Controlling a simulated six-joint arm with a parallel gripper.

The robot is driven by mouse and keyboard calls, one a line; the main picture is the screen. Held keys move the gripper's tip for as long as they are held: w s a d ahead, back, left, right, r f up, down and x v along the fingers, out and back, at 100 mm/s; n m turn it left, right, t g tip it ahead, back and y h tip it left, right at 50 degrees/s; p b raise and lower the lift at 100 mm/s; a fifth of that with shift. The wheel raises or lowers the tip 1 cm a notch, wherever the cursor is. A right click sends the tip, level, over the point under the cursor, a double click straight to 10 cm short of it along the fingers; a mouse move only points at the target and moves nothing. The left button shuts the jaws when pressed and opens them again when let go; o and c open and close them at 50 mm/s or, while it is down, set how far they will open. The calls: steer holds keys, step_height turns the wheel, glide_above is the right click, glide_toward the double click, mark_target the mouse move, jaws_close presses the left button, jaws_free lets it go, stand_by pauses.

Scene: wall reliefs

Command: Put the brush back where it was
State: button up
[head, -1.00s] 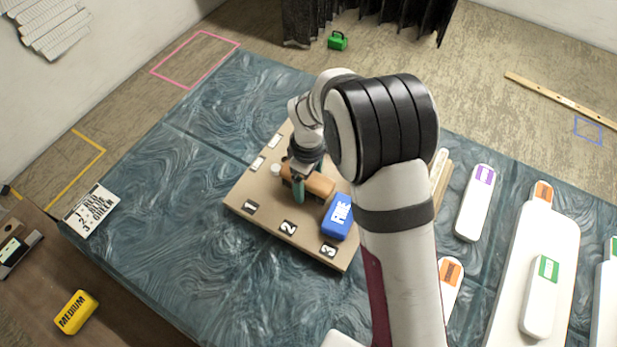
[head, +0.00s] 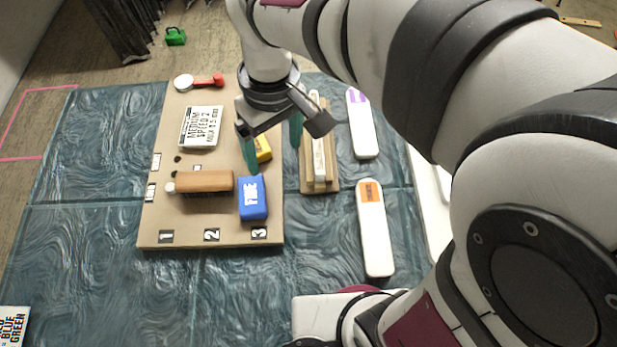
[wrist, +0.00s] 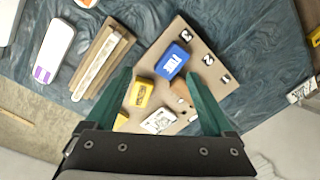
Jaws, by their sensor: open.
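A brown wooden block-like piece with a small white knob (head: 205,182) lies on the tan board (head: 190,235) above labels 1 and 2; I cannot tell for sure that it is the brush. In the wrist view it is partly hidden by a finger. A blue block marked FINE (head: 253,200) sits beside it, above label 3, and also shows in the wrist view (wrist: 172,61). My gripper (head: 274,153) is open and empty, above the board's right edge. A yellow block (head: 263,149) is partly hidden behind its left finger; it shows in the wrist view (wrist: 140,93).
A printed card (head: 201,127) and a red-handled tool with a round white end (head: 198,82) are at the board's far end. A wooden holder with a pale bar (head: 319,165) stands right of the board. White pieces (head: 374,230) lie further right.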

steer(key=s+d+m+y, duration=0.1)
steer(key=s+d+m, duration=0.9)
steer(key=s+m, duration=0.3)
steer(key=shift+s+f, duration=0.4)
steer(key=shift+s, duration=0.05)
